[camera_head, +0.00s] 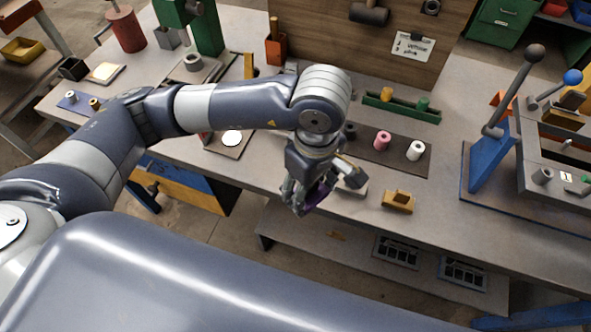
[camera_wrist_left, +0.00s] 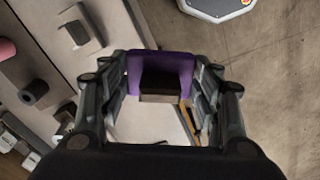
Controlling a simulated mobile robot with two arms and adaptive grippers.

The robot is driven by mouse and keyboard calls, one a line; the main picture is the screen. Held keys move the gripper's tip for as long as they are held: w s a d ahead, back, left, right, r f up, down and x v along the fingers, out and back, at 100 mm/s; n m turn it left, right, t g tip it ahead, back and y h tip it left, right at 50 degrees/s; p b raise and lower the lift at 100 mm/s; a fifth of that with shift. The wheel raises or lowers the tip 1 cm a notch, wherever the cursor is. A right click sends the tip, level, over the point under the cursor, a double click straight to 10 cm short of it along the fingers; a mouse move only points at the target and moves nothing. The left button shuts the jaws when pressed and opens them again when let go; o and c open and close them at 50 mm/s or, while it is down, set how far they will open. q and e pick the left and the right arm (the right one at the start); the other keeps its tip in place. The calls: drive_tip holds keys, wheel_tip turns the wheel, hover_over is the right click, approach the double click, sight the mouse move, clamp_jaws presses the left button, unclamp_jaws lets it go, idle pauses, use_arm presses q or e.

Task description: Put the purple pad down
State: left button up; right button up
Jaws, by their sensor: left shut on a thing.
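My left gripper (camera_head: 306,198) is shut on the purple pad (camera_head: 319,193) and holds it out near the front edge of the bench. In the left wrist view the purple pad (camera_wrist_left: 160,60) spans the space between the two fingers. A dark brown block-like face (camera_wrist_left: 161,84) shows in front of its middle; I cannot tell whether it belongs to the pad. In the head view the fingers hide most of the pad. My right gripper is not in view.
The workbench (camera_head: 455,225) has a yellow hollow block (camera_head: 398,201) right of the gripper. A dark mat (camera_head: 400,160) carries a pink spool (camera_head: 382,140) and a white spool (camera_head: 416,150). A green tray (camera_head: 402,107) stands behind. A blue lever press (camera_head: 490,160) stands at right.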

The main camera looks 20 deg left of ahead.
use_arm(q)
drive_tip(key=s+d+f+n+b, duration=0.1)
drive_tip(key=s+d+f+n, duration=0.15)
drive_tip(key=d+n, duration=0.25)
drive_tip(key=w+a+p, duration=0.1)
drive_tip(key=w+a, duration=0.2)
drive_tip(key=w, duration=0.1)
drive_tip(key=w+a+f+p, duration=0.1)
drive_tip(key=w+a+p, duration=0.1)
drive_tip(key=w+a, duration=0.2)
drive_tip(key=w+a+p, duration=0.1)
drive_tip(key=w+a, duration=0.2)
drive_tip(key=w, duration=0.1)
drive_tip(key=shift+a+f+p, duration=0.2)
drive_tip(key=shift+a+p, duration=0.15)
drive_tip(key=shift+w+a+f, duration=0.1)
drive_tip(key=shift+w+f, duration=0.05)
wheel_tip(320, 180, down, 3)
drive_tip(key=shift+r+p, duration=0.15)
drive_tip(key=shift+p, duration=0.7)
drive_tip(key=shift+f, duration=0.3)
drive_tip(key=shift+f, duration=0.15)
